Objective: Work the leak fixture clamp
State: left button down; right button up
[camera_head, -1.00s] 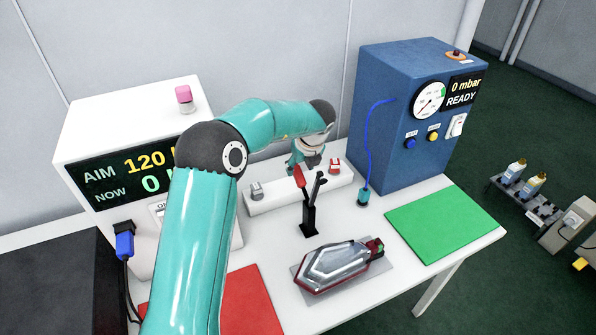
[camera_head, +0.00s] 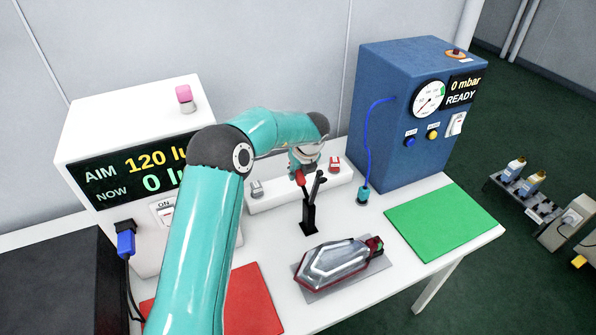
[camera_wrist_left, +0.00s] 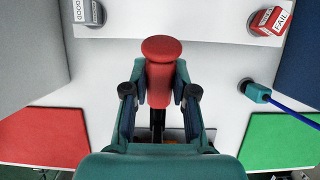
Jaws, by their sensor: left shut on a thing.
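The clamp (camera_head: 309,217) is a black upright toggle on the white table, with a red-tipped handle (camera_wrist_left: 160,50). My left gripper (camera_head: 299,172) is at the red handle. In the left wrist view my left gripper (camera_wrist_left: 160,92) has its two fingers on either side of the red grip and is shut on it. The tail lamp (camera_head: 338,264), clear with a dark red rim, lies on a grey plate in front of the clamp. My right gripper is not in view.
A blue leak tester (camera_head: 400,150) reads 0 mbar, READY; its blue hose ends at a teal connector (camera_head: 362,197). A white lamp tester (camera_head: 110,130) stands left. Red (camera_head: 255,300) and green (camera_head: 445,222) mats flank the lamp. A white block (camera_head: 290,190) bears GOOD and FAIL stamps behind the clamp.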

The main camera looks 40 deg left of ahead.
pick_arm(q)
jog(key=b, duration=0.2)
jog(key=shift+d+y+b, duration=0.25)
jog(key=shift+y+b, duration=0.1)
jog(key=shift+y, duration=0.05)
jog(key=shift+s+d+r+t+b, duration=0.1)
jog(key=shift+r+t+b, duration=0.2)
jog(key=shift+r+t, duration=0.1)
jog(key=c, duration=0.9)
grip_release()
jog(key=shift+y, duration=0.3)
jog(key=v, duration=1.2)
